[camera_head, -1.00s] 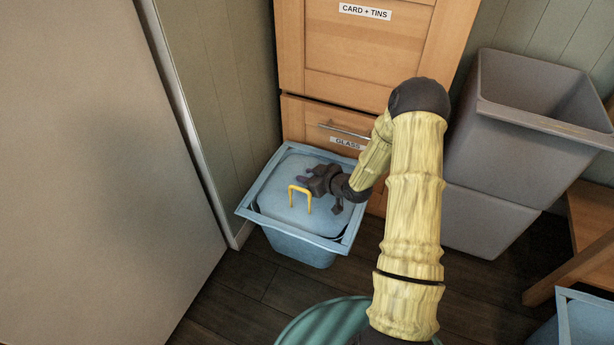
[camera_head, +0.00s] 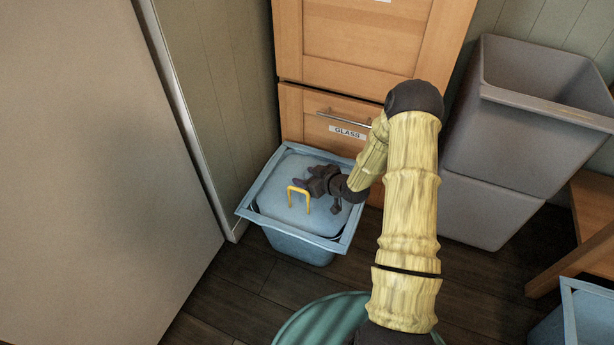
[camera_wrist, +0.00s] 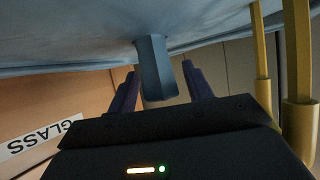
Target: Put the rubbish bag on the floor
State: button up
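The rubbish bag (camera_head: 283,208) is a pale blue, full bag inside a blue bin (camera_head: 248,212), with a yellow loop handle (camera_head: 299,190) on its top. My gripper (camera_head: 301,184) is low over the bag's top, beside the handle. In the wrist view, the bag's surface (camera_wrist: 90,45) fills the top and a short blue tab (camera_wrist: 152,65) sticks out from it. My gripper's dark purple fingers (camera_wrist: 159,72) are open on either side of the tab, with gaps visible. The yellow handle (camera_wrist: 262,70) is to the right, outside the fingers.
A wooden drawer unit labelled GLASS (camera_head: 320,118) stands right behind the bin. A large grey panel (camera_head: 90,160) is at left. Stacked grey bins (camera_head: 500,150) and a wooden stand (camera_head: 590,245) are at right. Dark floor (camera_head: 235,300) is free in front of the bin.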

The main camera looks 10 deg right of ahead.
jog(key=shift+s+d+r+p, duration=0.2)
jog(key=shift+s+r+p, duration=0.05)
jog(key=shift+r+p, duration=0.1)
jog(key=p+v, duration=0.4)
jog(key=v, duration=0.7)
jog(key=shift+s+p, duration=0.15)
jog(key=shift+p, duration=0.2)
jog(key=s+r+m+g+h, duration=0.35)
jog(key=r+h, duration=0.25)
jog(key=r, duration=0.5)
jog(key=s+a+r+m+g, duration=0.1)
jog(key=s+a+r+g, duration=0.1)
jog(key=s+r, duration=0.2)
jog(key=s+a+r+m+g, duration=0.2)
jog(key=s+a+r, duration=0.1)
jog(key=s, duration=0.7)
jog(key=shift+a+r, duration=0.3)
jog(key=shift+r, duration=0.25)
